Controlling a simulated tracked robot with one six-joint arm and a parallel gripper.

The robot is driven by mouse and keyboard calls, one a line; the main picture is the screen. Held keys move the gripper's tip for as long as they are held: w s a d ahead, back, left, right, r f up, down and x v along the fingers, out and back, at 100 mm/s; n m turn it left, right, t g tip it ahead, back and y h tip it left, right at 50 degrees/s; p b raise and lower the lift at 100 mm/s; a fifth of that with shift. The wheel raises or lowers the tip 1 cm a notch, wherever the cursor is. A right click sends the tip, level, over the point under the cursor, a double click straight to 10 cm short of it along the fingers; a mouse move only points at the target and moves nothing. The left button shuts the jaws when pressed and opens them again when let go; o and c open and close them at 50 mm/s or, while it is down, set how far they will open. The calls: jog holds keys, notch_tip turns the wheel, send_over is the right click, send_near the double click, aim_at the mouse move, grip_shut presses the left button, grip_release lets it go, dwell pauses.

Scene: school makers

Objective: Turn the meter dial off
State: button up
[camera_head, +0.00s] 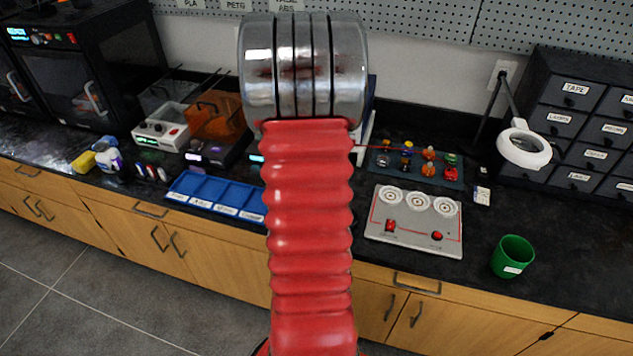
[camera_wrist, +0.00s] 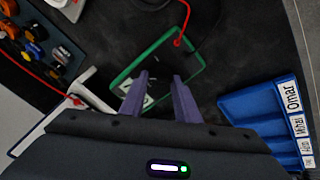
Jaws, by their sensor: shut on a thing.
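The meter (camera_wrist: 147,54) shows in the wrist view as a dark body with a green frame, lying on the black worktop. A red lead runs from its top end. My gripper (camera_wrist: 160,77) has its two purple fingers over the meter's face, spaced apart and shut on the dial between them. The dial itself is too dark and hidden to make out, so its setting cannot be read. In the head view my red arm covers the gripper and most of the meter's area.
In the wrist view a blue labelled tray (camera_wrist: 240,106) is close right, and a white object (camera_wrist: 95,90) and a board of knobs (camera_wrist: 32,40) are left. In the head view a white panel (camera_head: 412,242) and green cup (camera_head: 512,257) stand right of my arm.

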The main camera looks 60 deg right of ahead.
jog(key=n, duration=0.5)
jog(key=shift+w+a, duration=0.1)
jog(key=shift+a+f+n, duration=0.1)
jog(key=shift+n, duration=2.3)
jog(key=o, duration=1)
jog(key=v, duration=1.3)
jog(key=shift+r, duration=0.45)
